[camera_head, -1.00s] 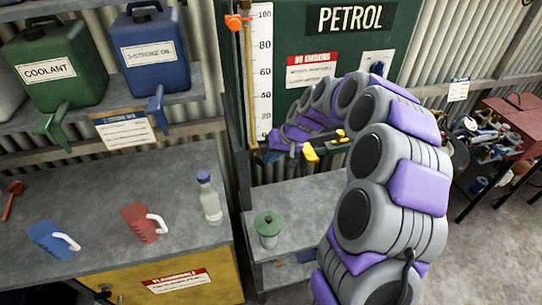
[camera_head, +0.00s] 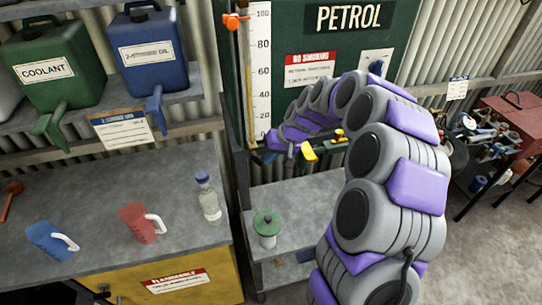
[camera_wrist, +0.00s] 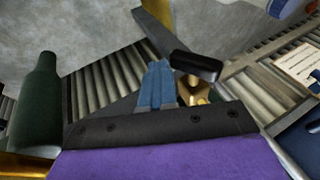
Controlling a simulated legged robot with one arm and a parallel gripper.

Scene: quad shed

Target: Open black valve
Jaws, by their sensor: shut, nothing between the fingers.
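A short black cylindrical handle (camera_wrist: 196,66), which looks like the black valve's grip, shows in the wrist view just right of my fingertips. Brass-coloured fittings (camera_wrist: 196,96) lie below it, partly hidden by my gripper. My gripper (camera_wrist: 158,66) has its blue fingers shut and empty, close beside the handle; I cannot tell whether they touch it. In the head view, my arm's end is in front of the lower part of the green petrol tank (camera_head: 350,45), by the bottom of its gauge. A yellow lever (camera_head: 309,153) shows there. The black valve is not clear in that view.
A shelf at left holds green coolant (camera_head: 55,65) and blue oil (camera_head: 150,48) cans. The bench below has blue (camera_head: 48,240) and red (camera_head: 137,222) jugs and a bottle (camera_head: 208,198).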

